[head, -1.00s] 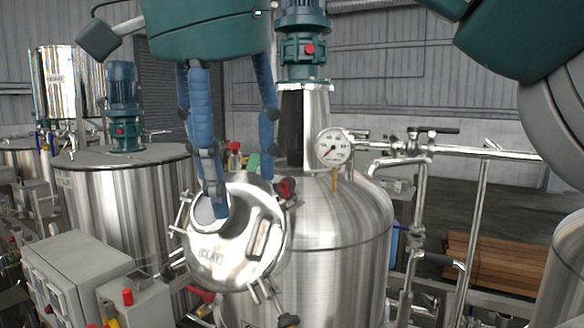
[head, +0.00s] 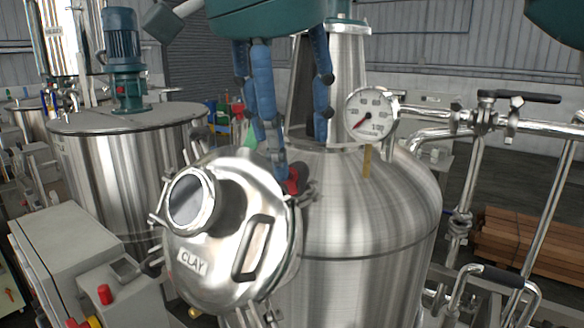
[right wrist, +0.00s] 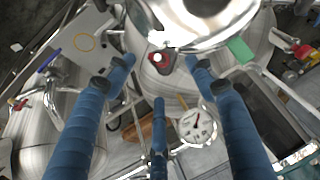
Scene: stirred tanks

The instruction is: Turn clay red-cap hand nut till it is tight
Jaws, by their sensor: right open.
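The round steel hatch lid (head: 215,262) labelled CLAY is on the front of the tank, with a sight glass and a bar handle. The red-cap hand nut (head: 294,182) is at the lid's upper right edge, partly hidden by a blue finger. In the right wrist view the red cap (right wrist: 160,62) shows between the fingertips, with the lid edge above it. My right gripper (head: 287,155) is open with three blue fingers spread around and above the nut. I cannot tell whether a finger touches it. My left gripper is not in view.
A pressure gauge (head: 371,114) on a brass stem stands close right of the fingers and shows in the wrist view (right wrist: 195,126). Pipes with a black valve lever (head: 520,97) run at right. A grey control box (head: 70,262) stands at left front.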

